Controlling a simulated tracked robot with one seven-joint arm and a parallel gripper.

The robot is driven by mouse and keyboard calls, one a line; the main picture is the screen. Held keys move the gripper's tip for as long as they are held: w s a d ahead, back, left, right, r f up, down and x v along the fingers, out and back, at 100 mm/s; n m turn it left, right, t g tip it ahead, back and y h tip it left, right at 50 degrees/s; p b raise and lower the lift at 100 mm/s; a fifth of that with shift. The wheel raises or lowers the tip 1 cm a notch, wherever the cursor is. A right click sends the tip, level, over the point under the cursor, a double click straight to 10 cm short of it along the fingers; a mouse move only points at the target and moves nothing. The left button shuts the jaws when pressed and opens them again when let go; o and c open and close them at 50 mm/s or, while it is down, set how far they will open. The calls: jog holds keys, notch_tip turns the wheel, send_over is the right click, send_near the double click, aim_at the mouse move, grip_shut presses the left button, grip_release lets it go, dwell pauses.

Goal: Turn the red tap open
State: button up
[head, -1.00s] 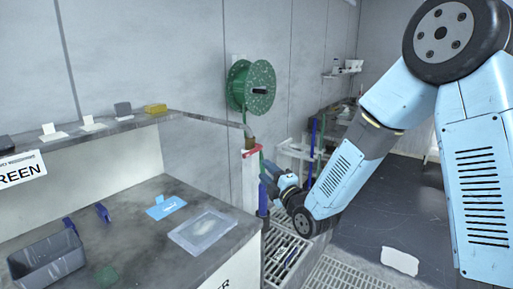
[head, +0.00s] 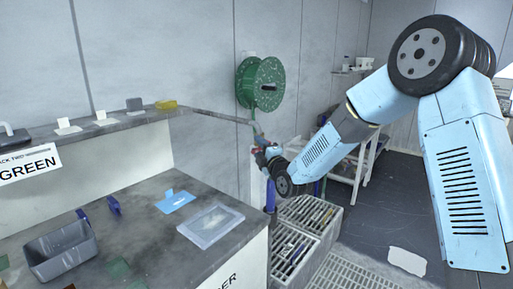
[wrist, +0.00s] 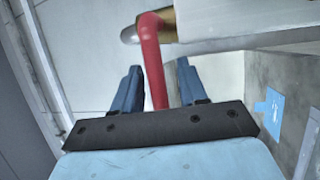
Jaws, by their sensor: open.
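The red tap lever (wrist: 151,60) hangs from a metal pipe end (wrist: 135,33) at the top of the wrist view. My gripper (wrist: 158,65) is open, with one blue finger on each side of the lever. The lever runs down between the fingers toward the dark palm bar; gaps show on both sides, and contact with the palm cannot be told. In the head view my gripper (head: 264,156) is at the tap beneath the green hose reel (head: 260,83), and the arm hides most of the tap.
The grey counter (head: 150,205) on the left holds a grey bin (head: 62,258), a clear tray (head: 210,224) and a blue card (head: 175,202). A raised ledge (head: 130,120) runs behind it. A grated trough (head: 300,222) lies below the gripper.

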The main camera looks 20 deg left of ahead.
jog(key=shift+w+a, duration=0.25)
jog(key=shift+a, duration=0.05)
grip_shut()
dwell(0.3)
